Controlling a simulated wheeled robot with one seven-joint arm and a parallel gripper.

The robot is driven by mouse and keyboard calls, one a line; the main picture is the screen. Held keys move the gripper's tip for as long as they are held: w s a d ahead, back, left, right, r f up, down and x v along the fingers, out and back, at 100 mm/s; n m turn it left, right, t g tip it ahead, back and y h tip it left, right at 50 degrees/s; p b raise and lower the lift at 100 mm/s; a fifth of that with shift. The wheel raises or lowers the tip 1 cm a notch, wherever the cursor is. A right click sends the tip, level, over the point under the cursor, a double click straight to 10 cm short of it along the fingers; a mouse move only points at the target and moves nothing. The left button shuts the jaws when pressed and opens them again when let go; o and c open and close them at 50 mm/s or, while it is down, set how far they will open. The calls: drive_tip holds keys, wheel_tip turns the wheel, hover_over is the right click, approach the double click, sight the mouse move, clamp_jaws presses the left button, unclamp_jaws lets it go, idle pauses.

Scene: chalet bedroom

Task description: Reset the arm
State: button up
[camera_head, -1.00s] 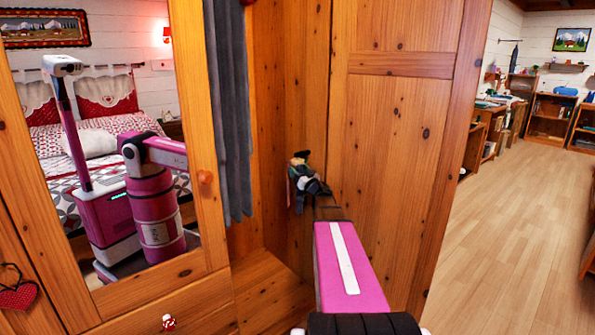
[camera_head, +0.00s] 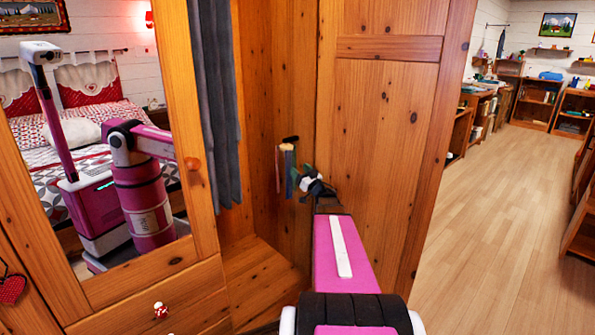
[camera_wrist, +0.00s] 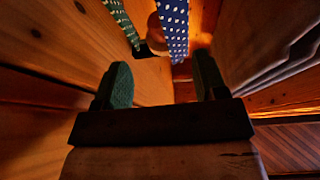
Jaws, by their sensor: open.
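My gripper (camera_head: 308,182) is at the end of my pink arm, inside the open wooden wardrobe. In the wrist view its two green-padded fingers (camera_wrist: 164,84) stand wide apart with nothing between them. Beyond the fingertips hang a blue cloth strip with white dots (camera_wrist: 174,30), which looks like a tie, and a green dotted strip (camera_wrist: 121,20). In the head view these hanging strips (camera_head: 284,170) are just left of my gripper, under a small dark peg. I cannot tell the exact gap between them and the fingers.
The wardrobe's mirrored door (camera_head: 110,150) is at left and its wooden panel (camera_head: 385,130) at right, both close to my arm. Grey clothing (camera_head: 215,100) hangs inside. Drawers (camera_head: 165,305) are below. Open floor (camera_head: 500,220) lies at right.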

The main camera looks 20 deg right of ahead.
drive_tip(key=shift+a, duration=0.1)
drive_tip(key=s+a+f+m+g+h, duration=0.3)
drive_tip(key=a+f+g+h, duration=0.2)
drive_tip(key=f, duration=0.2)
drive_tip(key=s+a+f+m+g+h, duration=0.3)
drive_tip(key=a+f+g+h, duration=0.25)
drive_tip(key=f, duration=0.25)
drive_tip(key=s+a+f+n+g+y, duration=0.1)
drive_tip(key=s+a+f+g+y, duration=0.1)
drive_tip(key=s+a+g, duration=0.3)
drive_tip(key=s+a+f+n+g+y, duration=0.2)
drive_tip(key=s+a+f+g, duration=0.2)
drive_tip(key=s+a, duration=0.6)
drive_tip(key=s+g, duration=0.2)
drive_tip(key=s, duration=0.2)
drive_tip(key=shift+a+f, duration=0.35)
drive_tip(key=shift+f, duration=0.05)
